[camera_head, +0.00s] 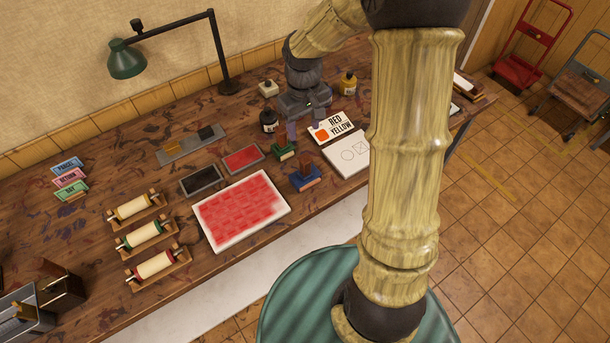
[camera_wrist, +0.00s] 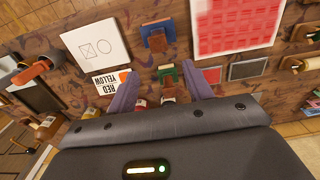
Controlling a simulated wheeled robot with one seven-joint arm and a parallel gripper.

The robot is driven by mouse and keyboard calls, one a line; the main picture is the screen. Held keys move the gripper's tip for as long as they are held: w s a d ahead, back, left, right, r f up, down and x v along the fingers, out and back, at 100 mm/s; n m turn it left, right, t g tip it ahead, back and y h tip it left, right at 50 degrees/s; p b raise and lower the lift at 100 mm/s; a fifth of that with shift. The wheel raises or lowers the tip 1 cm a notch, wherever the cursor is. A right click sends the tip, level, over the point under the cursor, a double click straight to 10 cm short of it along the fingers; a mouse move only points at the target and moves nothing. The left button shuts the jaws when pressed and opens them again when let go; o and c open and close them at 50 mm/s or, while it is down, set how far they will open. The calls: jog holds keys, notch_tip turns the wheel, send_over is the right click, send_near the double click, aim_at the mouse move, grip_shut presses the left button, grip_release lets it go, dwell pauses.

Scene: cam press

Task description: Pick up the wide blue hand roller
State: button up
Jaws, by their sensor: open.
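The wide blue hand roller (camera_head: 306,183) appears to be the blue-based piece with a brown wooden handle on the table, right of the red-inked slab. It also shows in the wrist view (camera_wrist: 157,27), top centre, beyond my fingertips. My gripper (camera_head: 307,129) hangs over the table behind it, fingers apart and nothing held. In the wrist view my gripper (camera_wrist: 162,78) has its two purple fingers spread. A smaller green piece with a brown handle (camera_wrist: 167,72) appears between the fingertips, seemingly below them. The blue piece is clear of the fingers.
The red-inked slab (camera_head: 241,209) lies left of the blue piece. A white card with printed shapes (camera_head: 345,153) and a red-yellow sign (camera_head: 331,127) lie to its right. Dark bottles (camera_head: 269,121) stand behind. Several rollers on wooden racks (camera_head: 146,235) stand left. A green lamp (camera_head: 127,60) stands at back.

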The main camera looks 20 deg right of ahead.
aim_at(304, 159)
notch_tip(304, 159, down, 12)
jog(key=shift+f+p, duration=0.1)
jog(key=shift+p, duration=1.05)
jog(key=shift+d+f+p, duration=0.2)
jog(key=shift+f+p, duration=0.9)
jog(key=shift+f, duration=1.5)
grip_shut()
